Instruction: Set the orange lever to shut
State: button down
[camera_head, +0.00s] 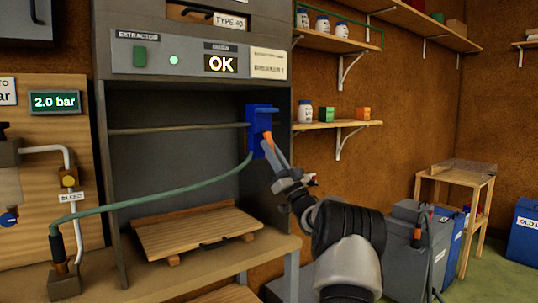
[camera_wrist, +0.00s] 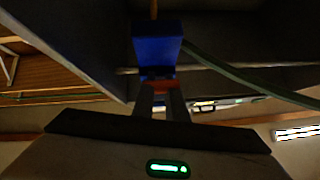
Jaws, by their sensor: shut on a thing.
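A blue block (camera_head: 258,125) hangs at the right side of the grey cabinet opening, with a green hose running from it down to the left. The orange lever (camera_head: 268,137) shows as a small orange piece at the block's lower right, beside my fingertips. My gripper (camera_head: 270,148) reaches up to it from the lower right. In the wrist view the blue block (camera_wrist: 157,45) is just beyond my fingers (camera_wrist: 162,92), and an orange-red strip (camera_wrist: 158,83) lies between them. My gripper is shut on the orange lever. The fingers hide most of it, so its exact setting is unclear.
The green hose (camera_head: 160,198) crosses the cabinet front above a slatted wooden board (camera_head: 205,231). A thin horizontal bar (camera_head: 175,129) spans the cabinet. A shelf with a jar and small boxes (camera_head: 326,115) is close on the right. The cabinet display (camera_head: 221,64) reads OK.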

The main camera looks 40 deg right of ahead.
jog(key=shift+d, duration=0.1)
dwell(0.3)
jog(key=c, duration=1.8)
grip_release()
jog(key=shift+o, duration=0.2)
jog(key=v, duration=1.7)
jog(key=shift+f+p, duration=0.15)
jog(key=shift+p, duration=0.25)
